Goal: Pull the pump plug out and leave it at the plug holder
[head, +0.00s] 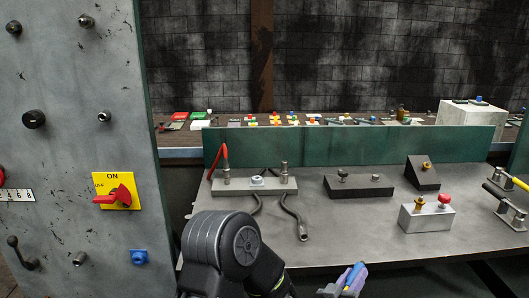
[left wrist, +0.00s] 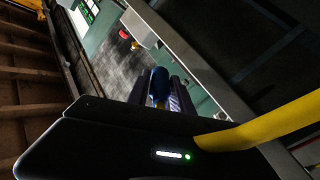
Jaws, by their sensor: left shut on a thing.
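My left gripper (head: 342,285) is at the bottom edge of the head view, in front of the workbench's front edge and only partly in frame. Its fingers are shut on a blue plug (head: 354,276), which also shows between the fingers in the left wrist view (left wrist: 160,83). A thick yellow cable (left wrist: 270,122) runs near the gripper in the left wrist view. A blue socket (head: 139,257) is low on the grey panel at the left, well apart from the plug. I cannot pick out the plug holder for certain. My right gripper is not in view.
The grey panel (head: 80,150) with a red rotary switch (head: 118,195) stands at the left. The workbench (head: 350,225) carries a block with hoses (head: 255,185), a black block (head: 358,187) and a silver block (head: 427,217). Its front middle is mostly clear.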

